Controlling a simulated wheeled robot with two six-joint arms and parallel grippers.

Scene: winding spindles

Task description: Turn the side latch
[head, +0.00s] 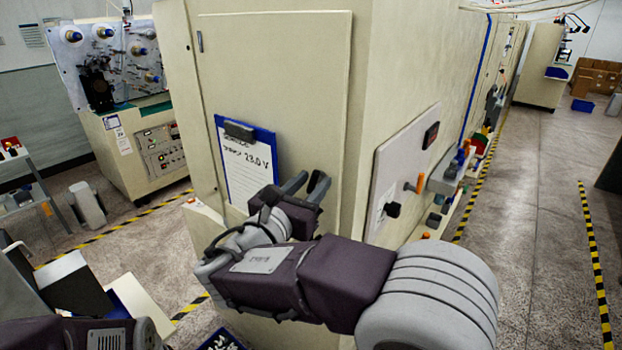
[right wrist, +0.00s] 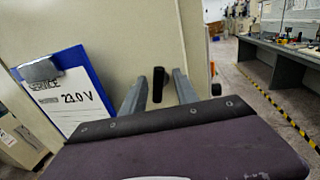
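The side latch (right wrist: 158,84) is a small black upright handle on the cream cabinet door, right of the clipboard. In the right wrist view it shows between the two grey fingers of my right gripper (right wrist: 160,92). The fingers are apart, with a gap visible on both sides of the latch. In the head view my right gripper (head: 305,184) points at the door, and a dark piece of the latch (head: 313,179) shows by its fingertips. I cannot tell how deep the fingers reach around it. My left gripper's fingers are not visible; only part of that arm shows at bottom left.
A blue clipboard (head: 270,142) with a paper reading 23.0 V hangs on the door. A spindle machine (head: 140,150) stands behind left. The right aisle floor (head: 535,230) is clear.

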